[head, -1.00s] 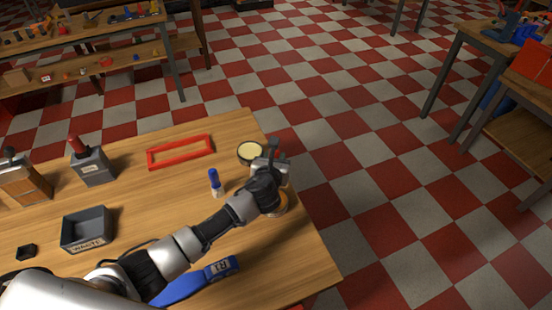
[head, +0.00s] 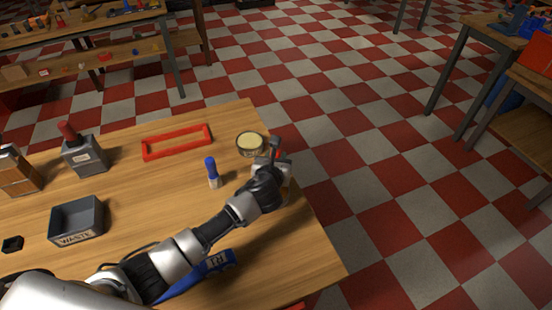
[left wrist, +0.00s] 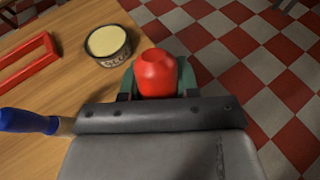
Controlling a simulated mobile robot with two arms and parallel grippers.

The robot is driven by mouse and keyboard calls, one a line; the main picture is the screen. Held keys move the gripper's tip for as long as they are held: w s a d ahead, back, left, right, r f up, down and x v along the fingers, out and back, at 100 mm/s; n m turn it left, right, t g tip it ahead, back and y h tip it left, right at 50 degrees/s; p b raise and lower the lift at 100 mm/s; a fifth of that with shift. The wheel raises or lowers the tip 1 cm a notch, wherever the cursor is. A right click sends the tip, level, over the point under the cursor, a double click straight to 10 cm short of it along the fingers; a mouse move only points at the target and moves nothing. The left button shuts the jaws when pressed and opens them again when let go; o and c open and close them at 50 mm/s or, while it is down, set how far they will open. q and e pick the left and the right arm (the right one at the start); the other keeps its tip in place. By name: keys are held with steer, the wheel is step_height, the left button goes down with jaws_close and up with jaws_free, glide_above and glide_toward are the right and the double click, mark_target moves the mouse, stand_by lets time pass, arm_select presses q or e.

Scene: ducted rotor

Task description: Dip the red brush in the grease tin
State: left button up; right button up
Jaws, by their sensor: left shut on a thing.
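My left gripper (head: 272,165) is shut on the red brush (left wrist: 158,72), whose rounded red handle end shows between the green-grey fingers in the left wrist view. The brush's bristle end is hidden below the gripper. In the head view only a bit of red shows at the fingers. The grease tin (head: 251,144), a round dark tin with pale yellow grease, is open on the table just beyond the gripper. In the left wrist view the tin (left wrist: 107,44) is ahead and left of the brush, apart from it. My right gripper is not in view.
A red frame (head: 177,142) lies at the table's back. The table's right edge is close to my gripper.

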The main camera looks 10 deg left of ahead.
arm_select(q)
steer(key=shift+f+b, duration=0.4)
steer(key=shift+f, duration=0.25)
stand_by(0.8)
steer(key=shift+s+f+p, duration=0.15)
steer(key=shift+f+p, duration=0.1)
steer(key=shift+p, duration=0.05)
stand_by(1.3)
step_height(320, 180, up, 8)
steer(key=p, duration=0.8)
steer(key=shift+f, duration=0.25)
steer(key=shift+f, duration=0.1)
stand_by(0.4)
